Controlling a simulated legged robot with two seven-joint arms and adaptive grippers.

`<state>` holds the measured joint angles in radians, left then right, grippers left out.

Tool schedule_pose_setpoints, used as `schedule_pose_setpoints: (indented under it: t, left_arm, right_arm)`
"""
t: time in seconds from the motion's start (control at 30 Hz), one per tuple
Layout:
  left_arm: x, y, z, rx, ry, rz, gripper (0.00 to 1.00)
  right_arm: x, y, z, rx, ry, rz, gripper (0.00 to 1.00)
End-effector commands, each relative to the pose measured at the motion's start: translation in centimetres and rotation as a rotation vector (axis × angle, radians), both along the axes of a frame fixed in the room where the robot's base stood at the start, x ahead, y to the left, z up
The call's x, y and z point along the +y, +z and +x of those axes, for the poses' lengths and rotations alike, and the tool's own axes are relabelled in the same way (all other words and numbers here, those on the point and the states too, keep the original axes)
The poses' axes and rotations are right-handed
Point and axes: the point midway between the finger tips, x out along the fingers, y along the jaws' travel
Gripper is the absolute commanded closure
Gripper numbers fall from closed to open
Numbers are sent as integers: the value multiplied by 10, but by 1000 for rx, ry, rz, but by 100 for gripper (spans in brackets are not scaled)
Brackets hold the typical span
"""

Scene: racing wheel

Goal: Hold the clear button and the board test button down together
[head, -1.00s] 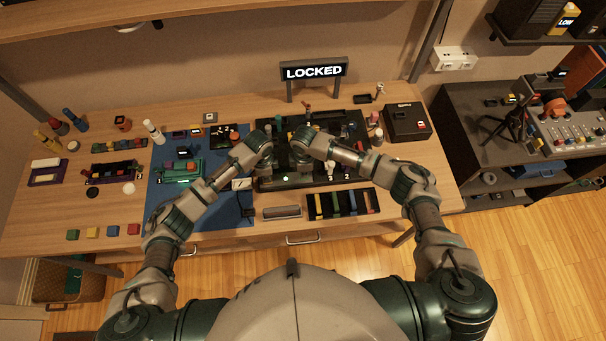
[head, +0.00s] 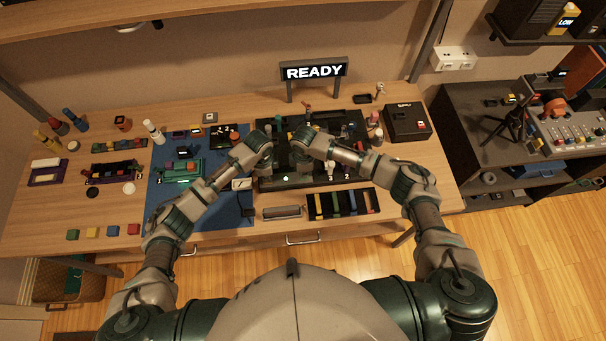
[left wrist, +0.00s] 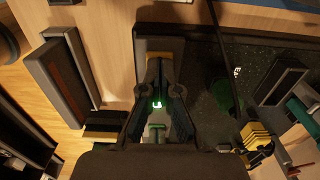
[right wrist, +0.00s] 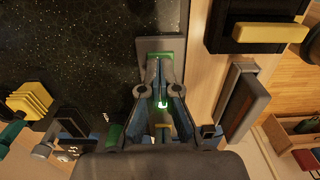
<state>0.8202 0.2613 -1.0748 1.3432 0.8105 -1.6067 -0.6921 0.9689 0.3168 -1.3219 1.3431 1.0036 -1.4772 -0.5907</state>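The dark board (head: 345,185) lies at the middle of the table. The sign (head: 314,71) reads READY.
A tray of coloured bars (head: 342,203) and a grey cylinder (head: 282,212) lie in front of the board. A black box (head: 405,121) stands at its right. A blue mat (head: 220,212) with several parts lies at its left.

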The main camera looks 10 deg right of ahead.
Motion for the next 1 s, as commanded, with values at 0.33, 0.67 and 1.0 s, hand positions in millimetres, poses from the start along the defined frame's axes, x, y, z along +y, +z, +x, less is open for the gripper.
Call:
schedule_pose_setpoints:
  t: [0.33, 0.67, 1.0]
  left_arm:
    - [0, 0, 0, 1, 0, 0, 100]
    - [0, 0, 0, 1, 0, 0, 100]
    - [0, 0, 0, 1, 0, 0, 100]
  right_arm:
    - [0, 0, 0, 1, 0, 0, 100]
    - [0, 15, 0, -1, 1, 1, 100]
    - [0, 45, 0, 0, 0, 1, 100]
